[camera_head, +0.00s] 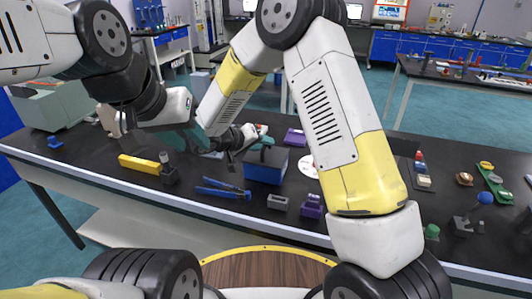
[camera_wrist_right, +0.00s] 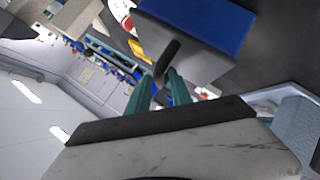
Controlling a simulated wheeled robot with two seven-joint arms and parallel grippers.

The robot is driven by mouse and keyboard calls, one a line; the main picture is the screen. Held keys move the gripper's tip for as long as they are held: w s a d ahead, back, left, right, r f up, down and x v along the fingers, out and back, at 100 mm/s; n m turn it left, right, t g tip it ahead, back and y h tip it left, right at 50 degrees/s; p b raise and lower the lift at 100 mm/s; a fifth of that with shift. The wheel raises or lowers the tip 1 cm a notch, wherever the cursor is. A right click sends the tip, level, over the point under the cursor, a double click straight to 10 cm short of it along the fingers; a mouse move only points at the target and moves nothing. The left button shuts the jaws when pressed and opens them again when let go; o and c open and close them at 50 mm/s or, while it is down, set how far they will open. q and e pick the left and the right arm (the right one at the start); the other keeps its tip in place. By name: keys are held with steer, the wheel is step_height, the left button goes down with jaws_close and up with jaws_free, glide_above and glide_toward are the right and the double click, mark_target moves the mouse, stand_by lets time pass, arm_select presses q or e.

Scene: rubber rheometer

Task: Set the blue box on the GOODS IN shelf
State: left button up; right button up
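The blue box (camera_head: 265,168) has a grey top and a dark handle and appears to stand on the dark bench, near the middle. My right gripper (camera_head: 262,143) is at the top of the box, by its handle. In the right wrist view the teal fingers (camera_wrist_right: 161,80) lie on either side of the dark handle (camera_wrist_right: 170,60), with the blue side of the box (camera_wrist_right: 205,20) beyond. Whether they press on it is unclear. My left gripper (camera_head: 203,146) is over the bench left of the box; its fingertips are unclear. I cannot make out a GOODS IN shelf.
Blue pliers-like tools (camera_head: 222,190), a yellow block (camera_head: 139,164), a grey block (camera_head: 278,202) and a purple part (camera_head: 312,206) lie around the box. Small coloured items lie on the bench at right. Blue cabinets (camera_head: 450,48) stand far behind, across open floor.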

steer(key=shift+x, duration=0.8)
jaws_close()
steer(key=shift+s+a+f, duration=0.1)
steer(key=shift+a, duration=0.05)
stand_by(0.6)
